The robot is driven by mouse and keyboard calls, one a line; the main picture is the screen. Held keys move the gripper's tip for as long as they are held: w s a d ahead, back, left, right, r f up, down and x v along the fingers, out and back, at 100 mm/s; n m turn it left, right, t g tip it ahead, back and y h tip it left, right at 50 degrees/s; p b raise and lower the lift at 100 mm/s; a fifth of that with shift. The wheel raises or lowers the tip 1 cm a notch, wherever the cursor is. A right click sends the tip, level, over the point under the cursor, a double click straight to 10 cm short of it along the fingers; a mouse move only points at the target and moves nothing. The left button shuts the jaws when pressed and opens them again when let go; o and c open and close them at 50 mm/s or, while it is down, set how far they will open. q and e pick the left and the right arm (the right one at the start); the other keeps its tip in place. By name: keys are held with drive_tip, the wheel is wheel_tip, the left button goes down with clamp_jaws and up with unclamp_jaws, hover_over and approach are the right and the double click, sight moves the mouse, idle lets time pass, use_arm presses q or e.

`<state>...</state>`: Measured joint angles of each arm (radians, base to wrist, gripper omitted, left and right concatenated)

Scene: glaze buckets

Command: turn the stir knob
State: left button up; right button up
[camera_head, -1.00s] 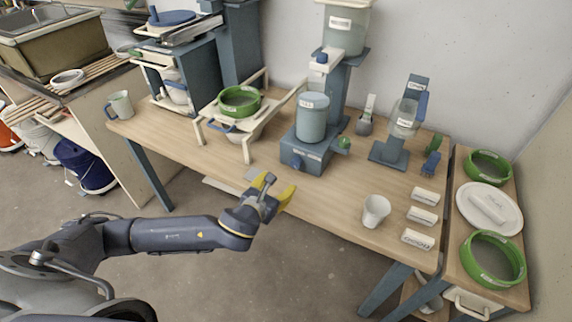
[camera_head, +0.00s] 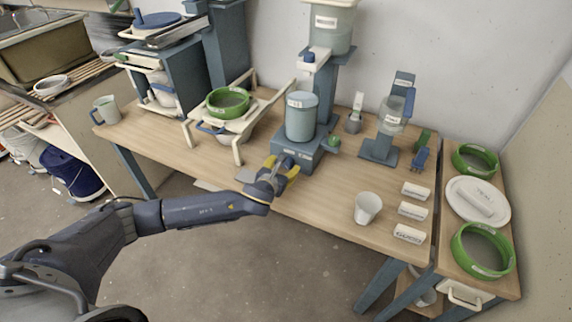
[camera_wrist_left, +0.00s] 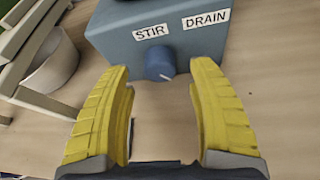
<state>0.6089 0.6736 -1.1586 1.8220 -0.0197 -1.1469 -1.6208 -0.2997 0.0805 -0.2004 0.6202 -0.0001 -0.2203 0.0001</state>
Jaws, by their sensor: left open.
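The stir knob (camera_wrist_left: 160,63) is a small blue cylinder with a white mark, on the front of a blue-grey base (camera_wrist_left: 110,30) under a "STIR" label (camera_wrist_left: 152,31). A "DRAIN" label is to its right. My left gripper (camera_wrist_left: 160,95) is open, its yellow fingers on either side below the knob in the left wrist view; I see no contact. In the head view my left gripper (camera_head: 281,167) is at the front of the base (camera_head: 312,155), which carries a blue-grey bucket (camera_head: 301,118). The knob (camera_head: 288,162) shows between the fingers. My right gripper is not in view.
A white cup (camera_head: 367,208) and several labelled blocks (camera_head: 413,211) lie to the right on the wooden table. A cream stand with a green sieve (camera_head: 228,101) is to the left. A small green knob (camera_head: 334,142) sits at the base's right side. The table's front edge is below my gripper.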

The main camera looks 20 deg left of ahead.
use_arm(q)
drive_tip(key=shift+x, duration=1.5)
clamp_jaws()
